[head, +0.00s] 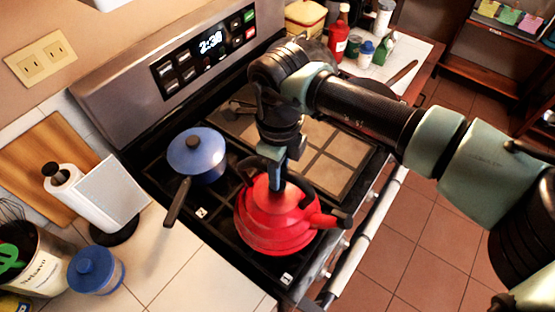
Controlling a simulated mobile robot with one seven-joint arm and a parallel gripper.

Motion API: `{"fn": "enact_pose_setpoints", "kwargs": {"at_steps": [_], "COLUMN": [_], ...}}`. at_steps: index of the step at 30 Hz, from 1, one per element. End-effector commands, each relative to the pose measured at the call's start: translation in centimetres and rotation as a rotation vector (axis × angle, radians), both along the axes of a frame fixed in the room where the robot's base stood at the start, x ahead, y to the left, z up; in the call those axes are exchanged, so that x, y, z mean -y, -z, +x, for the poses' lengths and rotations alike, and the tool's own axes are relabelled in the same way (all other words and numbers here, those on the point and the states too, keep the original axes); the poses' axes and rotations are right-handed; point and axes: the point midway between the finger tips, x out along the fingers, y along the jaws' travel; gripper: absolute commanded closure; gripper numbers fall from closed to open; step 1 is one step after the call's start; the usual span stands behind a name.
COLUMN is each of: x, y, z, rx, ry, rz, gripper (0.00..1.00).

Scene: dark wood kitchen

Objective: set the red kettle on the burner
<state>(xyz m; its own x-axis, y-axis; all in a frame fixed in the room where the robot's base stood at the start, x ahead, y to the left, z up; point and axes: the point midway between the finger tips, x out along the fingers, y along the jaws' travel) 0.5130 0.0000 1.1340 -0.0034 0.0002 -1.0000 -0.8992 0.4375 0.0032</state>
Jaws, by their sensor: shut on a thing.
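The red kettle (277,226) is at the front left of the black stove top (226,207), upright, with its spout toward the right. My gripper (276,178) points down onto the top of the kettle and is shut on its dark handle. The fingertips are partly hidden by the handle. The burner under the kettle is hidden by its body, and I cannot tell whether the kettle's base touches the grate.
A blue saucepan (197,155) stands behind and left of the kettle, its handle reaching toward the front. A paper towel holder (98,200) and blue jar (95,270) stand on the left counter. Bottles (338,41) stand on the far counter.

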Motion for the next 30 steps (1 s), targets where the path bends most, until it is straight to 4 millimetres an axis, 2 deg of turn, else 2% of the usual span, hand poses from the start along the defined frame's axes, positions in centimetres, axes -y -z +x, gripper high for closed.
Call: {"fn": "enact_pose_setpoints", "kwargs": {"at_steps": [14,15,19,30], "x": [0.0,0.0,0.0,0.0], "y": [1.0,1.2,1.2,0.7], "z": [0.2,0.0,0.0,0.0], "rx": [0.007,0.002,0.002,0.002], "ry": [0.000,0.000,0.000,0.000], "rz": [0.001,0.000,0.000,0.000], "gripper": [1.00,0.65,0.41,0.40]}}
